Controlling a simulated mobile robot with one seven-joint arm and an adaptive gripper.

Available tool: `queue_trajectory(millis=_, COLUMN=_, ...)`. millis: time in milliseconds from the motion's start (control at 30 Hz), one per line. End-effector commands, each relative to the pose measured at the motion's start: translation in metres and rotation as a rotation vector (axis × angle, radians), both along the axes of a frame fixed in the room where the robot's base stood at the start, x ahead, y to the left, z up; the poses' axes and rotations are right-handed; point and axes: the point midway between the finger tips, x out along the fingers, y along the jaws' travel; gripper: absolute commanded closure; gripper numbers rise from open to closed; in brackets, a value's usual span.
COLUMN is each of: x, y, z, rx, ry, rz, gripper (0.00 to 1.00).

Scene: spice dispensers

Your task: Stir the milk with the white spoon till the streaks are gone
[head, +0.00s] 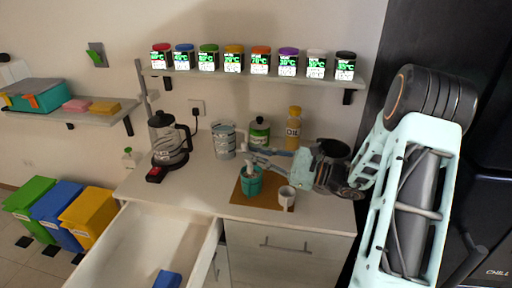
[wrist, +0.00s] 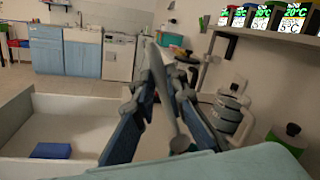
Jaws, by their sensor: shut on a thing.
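My gripper (head: 250,155) reaches in from the right over the counter and is shut on the white spoon (head: 239,175). In the wrist view the spoon (wrist: 172,105) is a pale grey rod between the two dark fingers (wrist: 158,85). In the head view the spoon slants down to a teal mug (head: 250,187) on a brown mat (head: 270,203); its lower end appears to be in the mug. A small white cup (head: 287,196) stands just right of the mug. The milk and any streaks are too small or hidden to make out.
A coffee maker (head: 168,140), a grey canister (head: 224,142), a green jar (head: 259,133) and an oil bottle (head: 294,128) stand behind. A shelf (head: 250,77) of spice jars hangs above. An open drawer (head: 150,245) holding a blue block (head: 167,279) juts out front left.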

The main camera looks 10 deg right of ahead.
Motion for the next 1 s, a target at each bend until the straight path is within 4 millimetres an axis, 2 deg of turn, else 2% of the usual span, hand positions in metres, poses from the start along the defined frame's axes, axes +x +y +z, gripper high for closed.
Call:
queue_trajectory(millis=67, x=-0.005, y=0.002, z=-0.008, rx=0.001, ry=0.001, rz=-0.001, gripper=1.0)
queue_trajectory(millis=700, x=0.022, y=-0.009, z=-0.068, rx=0.001, ry=0.002, rz=0.001, gripper=1.0)
queue_trajectory(millis=1000, x=0.032, y=-0.013, z=-0.086, rx=-0.001, ry=0.001, rz=0.0, gripper=1.0)
